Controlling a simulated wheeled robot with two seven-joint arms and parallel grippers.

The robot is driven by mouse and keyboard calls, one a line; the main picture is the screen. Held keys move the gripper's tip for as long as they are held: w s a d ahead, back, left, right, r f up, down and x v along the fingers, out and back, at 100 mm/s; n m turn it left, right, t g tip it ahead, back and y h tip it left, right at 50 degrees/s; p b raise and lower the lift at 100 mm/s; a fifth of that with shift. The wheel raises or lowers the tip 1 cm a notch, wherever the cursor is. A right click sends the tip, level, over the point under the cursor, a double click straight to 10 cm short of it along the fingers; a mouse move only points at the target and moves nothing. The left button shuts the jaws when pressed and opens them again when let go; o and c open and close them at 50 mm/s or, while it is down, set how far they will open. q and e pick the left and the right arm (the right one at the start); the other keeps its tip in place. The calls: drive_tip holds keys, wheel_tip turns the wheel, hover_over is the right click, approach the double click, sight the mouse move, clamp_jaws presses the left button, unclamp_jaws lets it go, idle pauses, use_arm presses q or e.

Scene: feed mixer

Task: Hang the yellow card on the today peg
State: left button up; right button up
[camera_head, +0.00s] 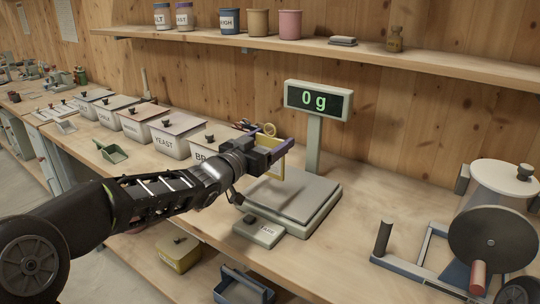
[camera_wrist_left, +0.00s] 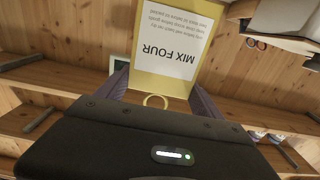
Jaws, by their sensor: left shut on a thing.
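The yellow card (camera_wrist_left: 178,38) carries a white sheet reading "MIX FOUR", upside down in the left wrist view, with a yellow ring at its near edge. My left gripper (camera_wrist_left: 158,95) is shut on the card at the ring end, its purple fingers on either side. In the head view, my left gripper (camera_head: 274,146) is above the bench beside the scale, and the card's yellow edge (camera_head: 282,166) shows at the fingers, mostly hidden. I cannot make out the today peg in either view. My right gripper is not in view.
The scale (camera_head: 296,198) reads 0 g on its raised display (camera_head: 318,100). Lidded bins (camera_head: 178,137) line the bench to the left. A grey-and-blue mill (camera_head: 480,235) stands at the right. A wall shelf (camera_head: 350,52) holds tins above. Bare bench lies between scale and mill.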

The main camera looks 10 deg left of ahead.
use_arm(q)
wheel_tip(320, 180, up, 4)
drive_tip(key=shift+f+p, duration=0.1)
drive_tip(key=shift+p, duration=0.25)
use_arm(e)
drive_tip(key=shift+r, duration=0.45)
